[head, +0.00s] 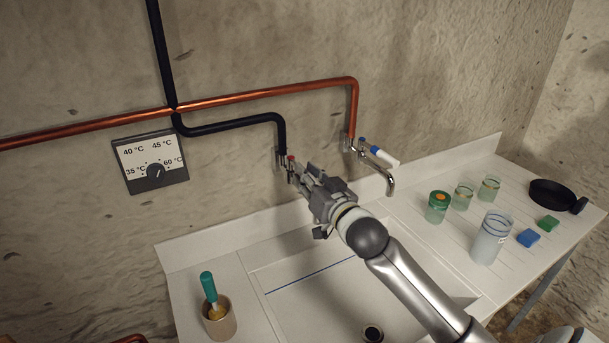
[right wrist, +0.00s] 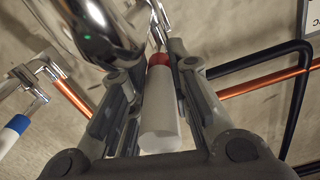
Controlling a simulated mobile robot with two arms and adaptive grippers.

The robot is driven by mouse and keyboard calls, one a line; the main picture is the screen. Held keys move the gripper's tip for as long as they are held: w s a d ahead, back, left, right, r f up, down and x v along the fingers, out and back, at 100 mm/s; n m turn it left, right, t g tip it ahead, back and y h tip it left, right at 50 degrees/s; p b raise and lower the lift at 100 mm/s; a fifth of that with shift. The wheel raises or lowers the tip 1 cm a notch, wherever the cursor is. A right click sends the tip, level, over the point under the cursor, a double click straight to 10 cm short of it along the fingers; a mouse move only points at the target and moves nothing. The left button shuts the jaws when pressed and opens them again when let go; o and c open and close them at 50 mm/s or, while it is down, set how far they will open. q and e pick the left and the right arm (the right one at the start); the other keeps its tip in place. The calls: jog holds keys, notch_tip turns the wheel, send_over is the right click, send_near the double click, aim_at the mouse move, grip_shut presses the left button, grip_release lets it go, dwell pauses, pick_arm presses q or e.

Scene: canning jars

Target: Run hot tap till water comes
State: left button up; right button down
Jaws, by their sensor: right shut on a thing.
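The hot tap (head: 291,168) is on the wall behind the sink, at the end of the black pipe. Its red part shows just beyond my right gripper (head: 311,174), which hides the rest of it in the head view. In the right wrist view, the tap's white lever with a red collar (right wrist: 160,105) lies between the fingers of my right gripper (right wrist: 155,75), which is shut on it. The chrome spout (right wrist: 95,25) is close beside the fingers there. I see no water running. My left gripper is not in view.
A blue-marked tap (head: 378,155) with a chrome spout stands to the right, fed by the copper pipe (head: 270,95). The sink basin (head: 310,305) lies below. A temperature dial (head: 152,163) hangs left. Jars (head: 490,238) stand on the right drainboard; a brush cup (head: 220,322) stands left.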

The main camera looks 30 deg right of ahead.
jog(key=shift+r, duration=0.15)
jog(key=c, duration=1.3)
grip_release()
jog(key=shift+s, duration=0.55)
jog(key=s, duration=1.1)
jog(key=shift+a, duration=0.2)
